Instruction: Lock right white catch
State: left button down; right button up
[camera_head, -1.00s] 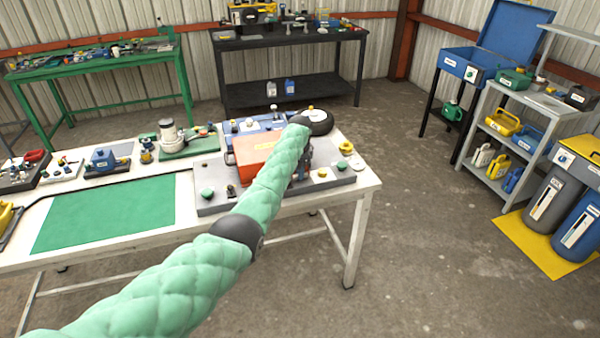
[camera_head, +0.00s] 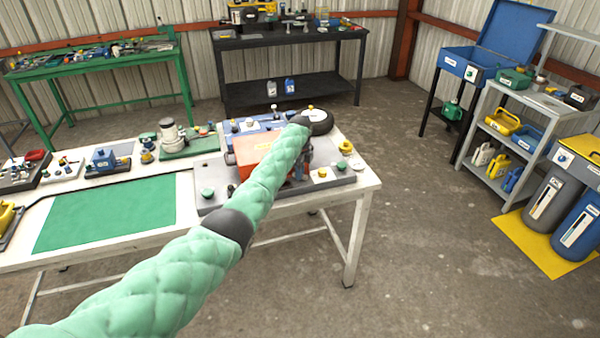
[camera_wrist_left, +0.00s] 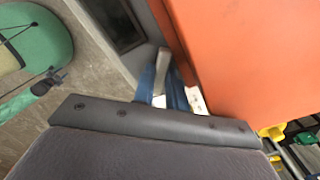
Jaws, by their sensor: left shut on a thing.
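An orange box (camera_head: 252,150) stands on a grey base plate (camera_head: 215,200) at the right end of the white workbench. My left arm reaches across the front of it. My left gripper (camera_head: 299,176) points down at the box's right side, partly hidden by the arm. In the left wrist view the orange box (camera_wrist_left: 255,50) fills the right. The blue fingers of my left gripper (camera_wrist_left: 163,82) are shut on a small pale catch (camera_wrist_left: 163,62) close beside the box's side. The catch is mostly hidden by the fingers. My right gripper is not in view.
A green mat (camera_head: 105,215) lies on the bench to the left.

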pick_arm(q)
jog(key=shift+m, duration=0.5)
jog(key=m, duration=0.2)
jog(key=shift+m+b, duration=0.35)
jog(key=shift+m, duration=0.05)
jog(key=m, duration=0.2)
jog(key=shift+m+b, duration=0.3)
jog(key=shift+b, duration=0.05)
jog(key=m+b, duration=0.1)
jog(key=m, duration=0.2)
jog(key=shift+m, duration=0.4)
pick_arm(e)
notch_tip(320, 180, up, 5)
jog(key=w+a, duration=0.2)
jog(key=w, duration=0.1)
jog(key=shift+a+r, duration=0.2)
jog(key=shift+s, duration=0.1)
pick_arm(q)
jog(key=c, duration=1.7)
grip_release()
jog(key=shift+c, duration=0.2)
jog(key=shift+o, duration=0.2)
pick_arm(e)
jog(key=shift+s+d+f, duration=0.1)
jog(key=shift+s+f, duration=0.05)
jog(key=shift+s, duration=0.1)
